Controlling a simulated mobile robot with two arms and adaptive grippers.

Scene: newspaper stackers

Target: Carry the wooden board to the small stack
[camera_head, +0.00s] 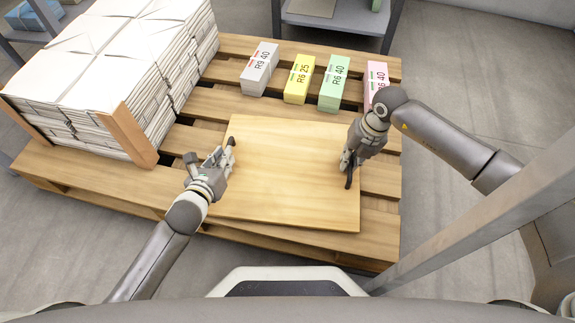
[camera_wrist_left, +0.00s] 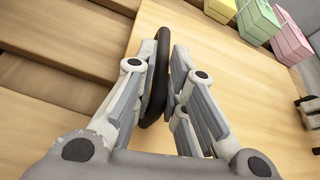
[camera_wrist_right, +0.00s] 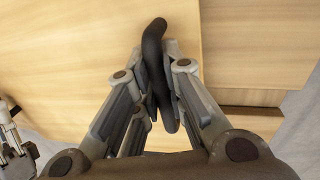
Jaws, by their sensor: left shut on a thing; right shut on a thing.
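The wooden board (camera_head: 280,185) is a flat, light-coloured sheet over the front middle of the pallet. I cannot tell whether it rests on the slats or is held just above them. My left gripper (camera_head: 229,153) is shut on a black handle (camera_wrist_left: 158,70) at the board's left side. My right gripper (camera_head: 347,166) is shut on another black handle (camera_wrist_right: 153,60) at its right side. A large stack of newspapers (camera_head: 105,55) stands on the pallet at the left, with wooden corner boards. I cannot make out a clearly smaller newspaper stack.
Grey (camera_head: 259,70), yellow (camera_head: 299,79), green (camera_head: 334,83) and pink (camera_head: 376,80) labelled bundles line the back of the slatted pallet (camera_head: 100,183). A metal table (camera_head: 335,22) stands behind. A grey post (camera_head: 460,230) crosses the right. Bare floor (camera_head: 470,80) lies right of the pallet.

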